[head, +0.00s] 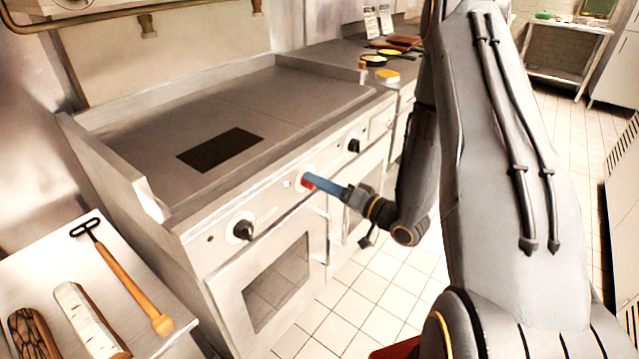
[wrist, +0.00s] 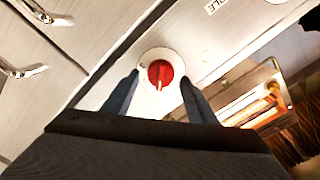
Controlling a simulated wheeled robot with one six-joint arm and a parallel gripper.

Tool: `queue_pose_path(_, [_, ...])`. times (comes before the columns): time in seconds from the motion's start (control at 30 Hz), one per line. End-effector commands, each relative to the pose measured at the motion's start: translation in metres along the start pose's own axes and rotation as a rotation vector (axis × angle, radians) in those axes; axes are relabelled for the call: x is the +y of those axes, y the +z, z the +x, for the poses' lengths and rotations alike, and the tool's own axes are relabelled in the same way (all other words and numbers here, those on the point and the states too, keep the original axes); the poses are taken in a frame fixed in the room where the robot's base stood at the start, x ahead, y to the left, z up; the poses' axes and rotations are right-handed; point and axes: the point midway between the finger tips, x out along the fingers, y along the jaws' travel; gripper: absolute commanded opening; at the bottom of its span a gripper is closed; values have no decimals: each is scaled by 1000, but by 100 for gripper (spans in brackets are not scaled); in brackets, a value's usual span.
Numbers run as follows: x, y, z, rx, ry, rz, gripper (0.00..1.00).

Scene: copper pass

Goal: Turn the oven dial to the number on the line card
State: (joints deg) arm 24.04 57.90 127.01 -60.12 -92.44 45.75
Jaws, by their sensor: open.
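The red oven dial (head: 306,183) sits on its pale round plate on the range front. It shows larger in the wrist view (wrist: 160,72), with a light pointer line running down its lower half; the plate's numbers are too small to read. My gripper (head: 313,182) reaches the dial from the right. Its blue fingers stand open on either side of the dial in the wrist view (wrist: 160,88), with pale plate showing between each finger and the dial. Two printed cards (head: 378,21) stand on the back counter; their writing is not legible, and I cannot tell whether either is the line card.
Black knobs (head: 241,230) (head: 354,146) flank the dial on the range front (head: 215,255). A side table (head: 165,335) at lower left holds a wooden-handled hook tool (head: 125,272) and logs. Small pans (head: 373,60) sit on the back counter. Tiled floor (head: 375,285) lies open before the range.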

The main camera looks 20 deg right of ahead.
Motion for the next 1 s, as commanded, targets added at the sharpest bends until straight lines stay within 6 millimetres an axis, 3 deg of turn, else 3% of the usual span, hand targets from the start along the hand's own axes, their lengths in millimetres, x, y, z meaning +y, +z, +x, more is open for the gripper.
queue_pose_path(0.43, [1, -1, -62, 3, 2, -1, 52])
queue_pose_path(1.0, [0, -1, -70, 1, -1, -1, 52])
